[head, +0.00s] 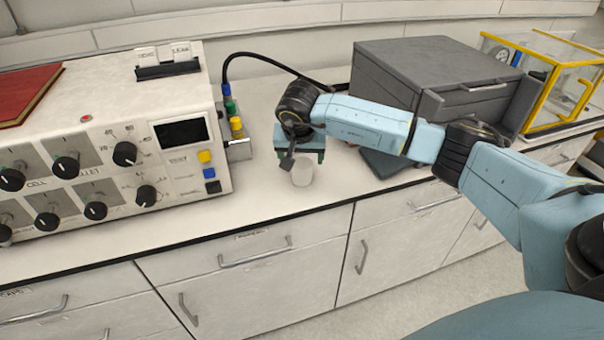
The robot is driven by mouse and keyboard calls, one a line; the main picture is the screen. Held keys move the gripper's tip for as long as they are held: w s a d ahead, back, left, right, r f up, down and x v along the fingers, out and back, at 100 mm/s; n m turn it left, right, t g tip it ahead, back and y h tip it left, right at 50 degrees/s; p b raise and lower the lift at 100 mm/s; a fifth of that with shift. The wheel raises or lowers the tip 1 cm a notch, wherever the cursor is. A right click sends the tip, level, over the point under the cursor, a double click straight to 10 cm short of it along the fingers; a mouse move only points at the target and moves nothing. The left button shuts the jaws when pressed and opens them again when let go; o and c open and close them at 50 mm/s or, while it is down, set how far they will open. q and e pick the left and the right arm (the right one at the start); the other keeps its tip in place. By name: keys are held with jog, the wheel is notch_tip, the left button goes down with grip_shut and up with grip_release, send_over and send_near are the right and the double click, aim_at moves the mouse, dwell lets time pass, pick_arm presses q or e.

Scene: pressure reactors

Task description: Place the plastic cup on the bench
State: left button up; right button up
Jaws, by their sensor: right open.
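The plastic cup (303,173) is small, whitish and translucent. It appears upright on the white bench (262,188), near the front edge, in the middle of the head view. My right arm reaches in from the right, and my right gripper (290,160) is at the cup's upper left. The gripper is open. Its dark finger is close to the cup's rim; I cannot tell whether they touch. The far finger is hard to make out. My left gripper is not in view.
A white control box (110,140) with knobs fills the left. A grey case (425,75) and a yellow-framed clear enclosure (562,85) stand at the right. Bench space in front of the cup is clear.

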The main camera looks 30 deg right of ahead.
aim_at(302, 164)
jog(key=x, duration=0.4)
jog(key=shift+s+f, duration=0.15)
jog(key=shift+f, duration=0.05)
jog(key=shift+c, duration=0.4)
jog(key=c, duration=1)
jog(key=shift+c, duration=0.2)
jog(key=shift+r, duration=0.15)
